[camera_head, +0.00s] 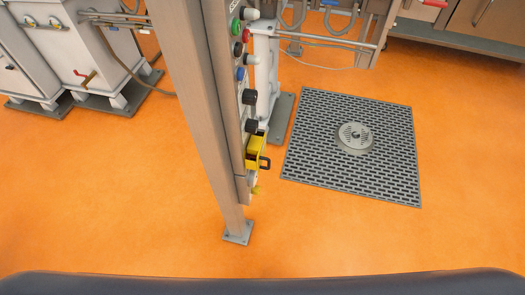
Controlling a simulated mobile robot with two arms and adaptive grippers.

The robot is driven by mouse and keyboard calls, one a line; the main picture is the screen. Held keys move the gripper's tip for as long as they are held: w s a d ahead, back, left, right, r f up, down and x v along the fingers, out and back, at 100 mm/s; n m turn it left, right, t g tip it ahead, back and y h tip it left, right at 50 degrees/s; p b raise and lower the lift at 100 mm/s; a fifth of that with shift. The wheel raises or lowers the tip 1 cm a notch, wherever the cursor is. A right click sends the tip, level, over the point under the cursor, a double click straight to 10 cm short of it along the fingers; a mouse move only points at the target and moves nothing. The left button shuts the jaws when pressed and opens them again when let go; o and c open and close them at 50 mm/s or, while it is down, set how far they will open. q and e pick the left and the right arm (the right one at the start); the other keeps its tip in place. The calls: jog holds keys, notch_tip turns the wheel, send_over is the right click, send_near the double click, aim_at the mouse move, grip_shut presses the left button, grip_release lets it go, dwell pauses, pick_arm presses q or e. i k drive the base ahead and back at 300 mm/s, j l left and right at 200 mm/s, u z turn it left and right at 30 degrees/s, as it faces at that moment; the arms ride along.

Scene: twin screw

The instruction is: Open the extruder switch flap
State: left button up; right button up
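A tall grey-brown post carries a narrow control panel (236,85), which I see nearly edge-on. Near its lower end sits a yellow part (254,148) with a black piece sticking out to the right, which looks like the switch flap. I cannot tell from this angle whether it is open or closed. A smaller yellow part (256,190) shows just below it. Several buttons and knobs, among them a green button (236,26), a red button (246,35) and a black knob (250,97), line the panel above. Neither of my grippers is in view.
The post's foot plate (238,233) stands on the orange floor (350,240). A dark perforated floor grate (390,170) lies to the right. White cabinets (75,55) stand back left, and pipes (320,42) run behind the panel. The floor in front is clear.

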aim_at(257, 144)
jog(key=i+l+u, duration=0.25)
jog(key=l+u, duration=0.2)
jog(key=l, duration=0.25)
jog(key=i+l+u, duration=0.25)
jog(key=l, duration=0.15)
jog(key=k, duration=0.05)
